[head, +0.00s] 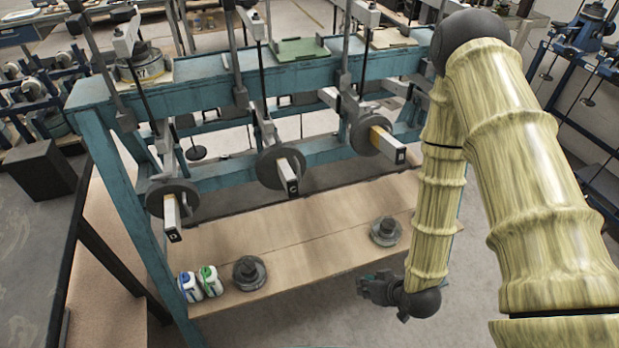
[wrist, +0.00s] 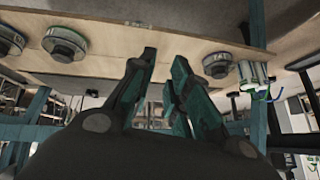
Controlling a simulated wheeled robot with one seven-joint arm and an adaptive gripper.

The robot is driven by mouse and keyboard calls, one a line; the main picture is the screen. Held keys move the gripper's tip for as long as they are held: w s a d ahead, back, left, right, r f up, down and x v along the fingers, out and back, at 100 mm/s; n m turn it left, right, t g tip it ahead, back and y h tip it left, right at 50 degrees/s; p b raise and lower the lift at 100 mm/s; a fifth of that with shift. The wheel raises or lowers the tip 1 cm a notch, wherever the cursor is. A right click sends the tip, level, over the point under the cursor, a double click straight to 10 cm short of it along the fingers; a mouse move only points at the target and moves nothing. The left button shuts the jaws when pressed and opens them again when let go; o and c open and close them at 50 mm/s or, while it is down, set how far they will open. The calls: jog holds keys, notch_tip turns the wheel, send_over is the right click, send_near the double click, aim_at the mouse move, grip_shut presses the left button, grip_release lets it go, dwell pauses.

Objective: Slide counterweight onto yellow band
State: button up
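Three dark disc counterweights ride on the beams of a teal lever frame in the head view: left (head: 155,197), middle (head: 268,168) and right (head: 361,134). The right beam (head: 392,149) is pale with a yellow band (head: 376,137) just in front of its disc. Any bands on the other two beams are too small or hidden to make out surely. My gripper (head: 378,289) hangs low at the right, in front of the shelf, apart from all the counterweights. In the wrist view my gripper (wrist: 163,58) shows two teal fingers spread apart with nothing between them.
A wooden shelf (head: 300,232) below the beams holds round weights at left (head: 249,272) and right (head: 385,231). Two small bottles (head: 201,283) stand at its left front corner. A green tray (head: 299,50) lies on the frame top. Upright teal posts and hanging rods crowd the beams.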

jog(key=w+a+r+n+t+y, duration=0.2)
jog(key=w+a+r+y, duration=0.15)
jog(key=r, duration=0.45)
jog(key=w+a+r+n+t+y+b, duration=0.1)
jog(key=w+a+r+n+y, duration=0.15)
jog(key=w+r, duration=0.35)
jog(key=w+a+r+n+t+y, duration=0.2)
jog(key=w+r+y, duration=0.2)
jog(key=r, duration=0.5)
jog(key=p+x, duration=0.3)
jog(key=x, duration=0.7)
jog(key=shift+a, duration=0.4)
jog(key=shift+w, duration=0.1)
jog(key=shift+c, duration=0.4)
grip_shut()
